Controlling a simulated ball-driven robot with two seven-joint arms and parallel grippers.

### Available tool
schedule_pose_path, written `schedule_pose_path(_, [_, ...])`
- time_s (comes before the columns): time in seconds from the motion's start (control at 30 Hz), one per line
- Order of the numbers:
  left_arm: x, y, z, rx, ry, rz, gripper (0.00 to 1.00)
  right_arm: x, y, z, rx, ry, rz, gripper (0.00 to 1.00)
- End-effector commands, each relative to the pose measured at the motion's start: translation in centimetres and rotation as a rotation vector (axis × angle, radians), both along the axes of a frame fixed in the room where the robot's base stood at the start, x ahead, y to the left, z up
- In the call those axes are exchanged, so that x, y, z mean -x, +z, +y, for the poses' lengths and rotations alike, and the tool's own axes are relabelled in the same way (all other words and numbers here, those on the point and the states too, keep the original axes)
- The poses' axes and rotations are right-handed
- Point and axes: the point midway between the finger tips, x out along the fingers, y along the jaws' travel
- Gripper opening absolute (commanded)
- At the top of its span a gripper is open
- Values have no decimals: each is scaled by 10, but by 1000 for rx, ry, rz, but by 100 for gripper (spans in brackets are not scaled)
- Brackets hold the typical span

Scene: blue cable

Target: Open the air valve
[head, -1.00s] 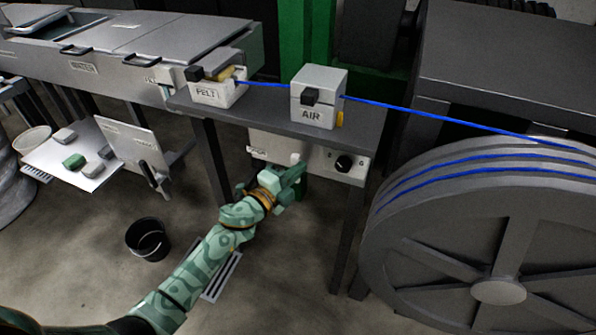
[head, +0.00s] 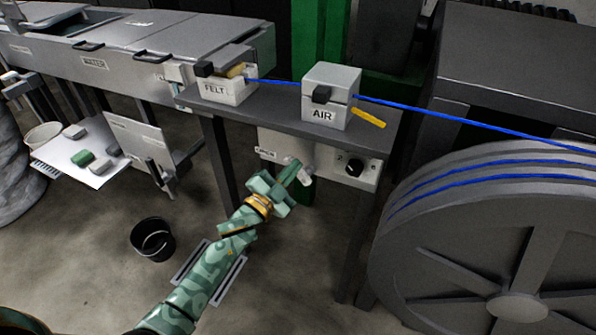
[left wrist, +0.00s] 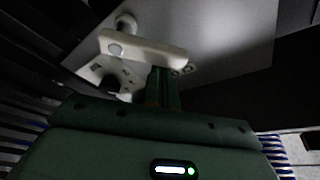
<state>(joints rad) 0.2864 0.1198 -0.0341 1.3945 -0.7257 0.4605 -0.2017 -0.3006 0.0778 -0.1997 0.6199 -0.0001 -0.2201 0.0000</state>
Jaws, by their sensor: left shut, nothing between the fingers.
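The white valve lever (head: 305,177) is on the light panel under the bench and points down to the right. It is also seen close up in the left wrist view (left wrist: 150,49), as a pale bar on a round stem. My left gripper (head: 293,172) is shut and empty, with its fingertips right beside the lever; I cannot tell whether they touch. Its fingers show in the left wrist view (left wrist: 163,88), just below the bar. A yellow arm (head: 369,117) sticks out to the right of the grey AIR box (head: 331,96) on the bench. My right gripper is not in view.
A black knob (head: 354,167) sits on the panel, right of the lever. The FELT box (head: 218,90) stands on the bench, and a blue cable (head: 430,111) runs to the large reel (head: 480,235). A black bucket (head: 152,240) stands on the floor.

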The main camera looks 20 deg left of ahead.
Motion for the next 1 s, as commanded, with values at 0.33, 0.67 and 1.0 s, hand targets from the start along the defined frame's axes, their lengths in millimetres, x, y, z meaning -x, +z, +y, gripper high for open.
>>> schedule_pose_path(0.33, [-1, -11, 14, 329, 0, 12, 0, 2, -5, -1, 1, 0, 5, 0])
schedule_pose_path(0.67, [-1, -21, 23, 594, 1, 21, 0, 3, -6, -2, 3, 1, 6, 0])
schedule_pose_path(1.0, [-1, -27, 27, 742, -1, 24, 0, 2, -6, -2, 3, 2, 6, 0])
